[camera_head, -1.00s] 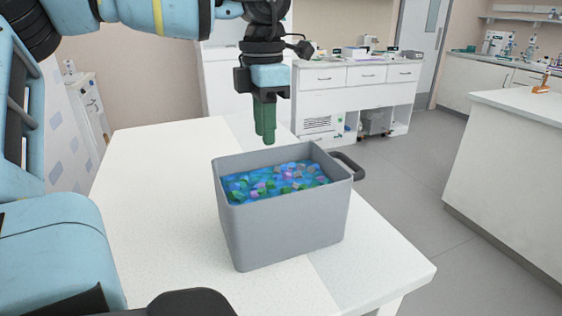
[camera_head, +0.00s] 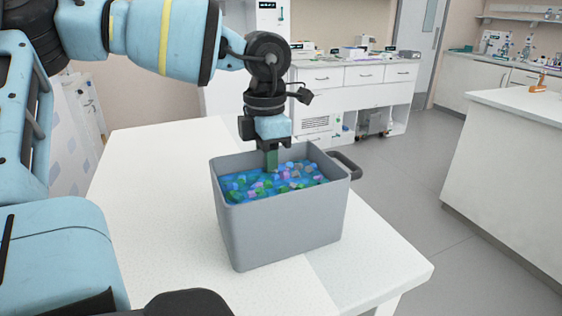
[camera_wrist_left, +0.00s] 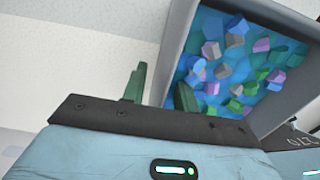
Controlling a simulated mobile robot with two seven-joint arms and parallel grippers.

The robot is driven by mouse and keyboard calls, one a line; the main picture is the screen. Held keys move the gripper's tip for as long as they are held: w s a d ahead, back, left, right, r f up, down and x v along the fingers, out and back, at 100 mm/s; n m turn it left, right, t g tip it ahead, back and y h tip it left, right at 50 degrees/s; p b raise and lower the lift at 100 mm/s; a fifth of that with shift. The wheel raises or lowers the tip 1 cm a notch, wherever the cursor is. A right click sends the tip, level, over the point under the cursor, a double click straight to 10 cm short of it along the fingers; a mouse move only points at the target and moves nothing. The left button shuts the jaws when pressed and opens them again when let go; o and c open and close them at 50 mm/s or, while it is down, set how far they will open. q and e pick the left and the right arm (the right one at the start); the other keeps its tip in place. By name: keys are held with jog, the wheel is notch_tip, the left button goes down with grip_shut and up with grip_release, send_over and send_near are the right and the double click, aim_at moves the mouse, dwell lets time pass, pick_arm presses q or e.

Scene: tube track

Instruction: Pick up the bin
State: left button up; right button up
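The grey bin (camera_head: 285,232) stands upright on the white table and holds a heap of small blue, green, purple and pink pieces. My left gripper (camera_head: 271,160) points down at the bin's far left wall. In the left wrist view, the green fingers of my left gripper (camera_wrist_left: 160,85) are apart, one outside the bin (camera_wrist_left: 172,55) and one over its inside. The wall lies between them, and I see no grip on it. My right gripper is not in view.
The white table (camera_head: 150,190) is clear to the left of the bin, and its right edge runs close to the bin. White cabinets (camera_head: 350,95) stand behind, and a white counter (camera_head: 505,165) stands to the right across the floor.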

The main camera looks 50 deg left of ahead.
pick_arm(q)
grip_shut()
jog(key=shift+r, duration=0.2)
dwell(0.3)
notch_tip(320, 180, up, 18)
jog(key=p, duration=0.1)
jog(key=shift+f, duration=0.15)
dwell(0.3)
